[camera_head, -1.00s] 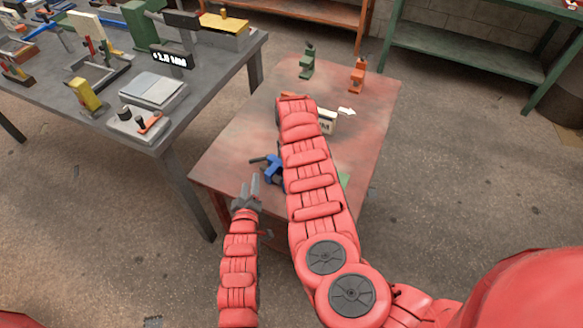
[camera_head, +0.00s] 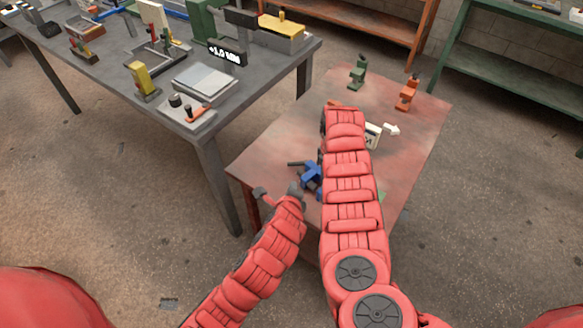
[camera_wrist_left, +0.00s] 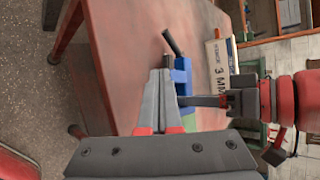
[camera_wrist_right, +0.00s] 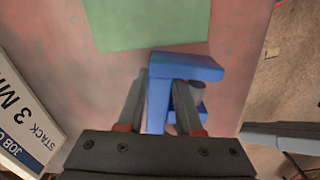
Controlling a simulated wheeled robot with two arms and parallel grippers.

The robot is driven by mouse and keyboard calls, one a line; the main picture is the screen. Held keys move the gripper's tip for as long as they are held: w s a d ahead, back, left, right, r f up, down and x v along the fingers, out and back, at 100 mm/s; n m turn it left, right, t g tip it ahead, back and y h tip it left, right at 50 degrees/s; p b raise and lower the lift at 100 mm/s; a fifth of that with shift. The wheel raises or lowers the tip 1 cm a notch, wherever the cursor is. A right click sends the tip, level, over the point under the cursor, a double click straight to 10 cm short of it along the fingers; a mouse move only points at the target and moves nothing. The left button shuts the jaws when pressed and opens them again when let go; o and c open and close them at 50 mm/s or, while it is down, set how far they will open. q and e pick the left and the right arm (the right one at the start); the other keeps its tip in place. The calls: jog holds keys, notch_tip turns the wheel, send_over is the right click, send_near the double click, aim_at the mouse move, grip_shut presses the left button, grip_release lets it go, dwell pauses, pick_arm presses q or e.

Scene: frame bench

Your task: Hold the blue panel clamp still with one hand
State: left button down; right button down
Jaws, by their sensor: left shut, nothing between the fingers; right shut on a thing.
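The blue panel clamp (camera_head: 311,178) sits at the near left part of the reddish table (camera_head: 275,150). It also shows in the left wrist view (camera_wrist_left: 183,76) and the right wrist view (camera_wrist_right: 186,66). My right gripper (camera_wrist_right: 160,92) is shut on the blue clamp, one finger on each side of its body. In the head view my right arm hides that gripper. My left gripper (camera_head: 278,194) is beside the table's near left edge, close to the clamp. In the left wrist view its fingers (camera_wrist_left: 160,78) are together and empty, in front of the clamp; I cannot tell if they touch it.
A green clamp (camera_head: 357,72) and an orange clamp (camera_head: 407,93) stand at the table's far side. A white sign (camera_wrist_left: 218,75) and a green patch (camera_wrist_right: 150,22) are near the blue clamp. A grey bench (camera_head: 215,125) with fixtures stands at left.

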aim_at(291, 165)
pick_arm(q)
jog(key=r+m, duration=0.1)
jog(key=m, duration=0.2)
jog(key=s+r+m+y, duration=0.1)
jog(key=r+m, duration=0.1)
jog(key=m, duration=0.2)
jog(key=r+m, duration=0.1)
jog(key=m, duration=0.3)
jog(key=shift+s+d+r+y, duration=0.15)
jog(key=shift+s+d+y, duration=0.15)
jog(key=shift+d+y, duration=0.1)
jog(key=x, duration=1.4)
